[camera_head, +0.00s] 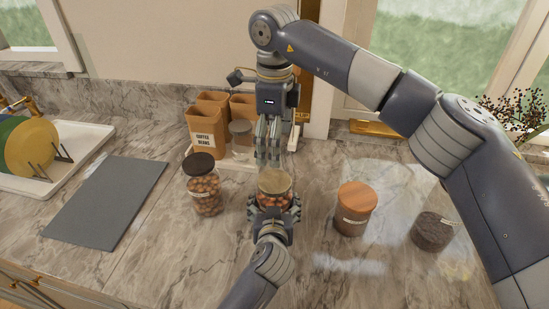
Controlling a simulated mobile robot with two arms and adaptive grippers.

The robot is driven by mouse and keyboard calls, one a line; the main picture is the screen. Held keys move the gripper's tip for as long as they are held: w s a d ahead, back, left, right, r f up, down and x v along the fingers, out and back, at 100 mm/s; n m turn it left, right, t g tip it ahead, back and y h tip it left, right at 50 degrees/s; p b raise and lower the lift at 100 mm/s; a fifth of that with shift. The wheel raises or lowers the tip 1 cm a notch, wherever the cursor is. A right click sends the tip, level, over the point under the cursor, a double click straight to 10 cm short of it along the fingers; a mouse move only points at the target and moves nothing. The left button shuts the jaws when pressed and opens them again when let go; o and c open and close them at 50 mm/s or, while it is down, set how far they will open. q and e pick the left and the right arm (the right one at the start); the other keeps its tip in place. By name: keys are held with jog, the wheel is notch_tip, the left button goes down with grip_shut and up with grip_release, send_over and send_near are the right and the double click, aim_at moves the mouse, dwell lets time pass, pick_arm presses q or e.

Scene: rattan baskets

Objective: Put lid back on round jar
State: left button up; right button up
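A round glass jar (274,199) of brown nuts stands on the counter in the middle. A flat olive-tan round top, which looks like its lid (274,181), shows at its mouth; I cannot tell if it is seated. My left gripper (273,208) reaches in from the bottom with its fingers on both sides of the jar, seemingly closed around it. My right gripper (268,160) points down just above the jar top. Its fingers look close together from this angle, and I cannot see anything held between them.
A dark-lidded nut jar (206,193) stands left of the middle jar. A wooden-lidded canister (353,210) and a dark round container (432,231) stand right. Brown canisters (207,132) are behind. A grey mat (105,203) and white dish tray (82,150) lie left.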

pick_arm(q)
jog(key=shift+f, duration=0.1)
dwell(0.3)
jog(key=o, duration=2.1)
jog(key=shift+o, duration=0.2)
jog(key=v, duration=1.2)
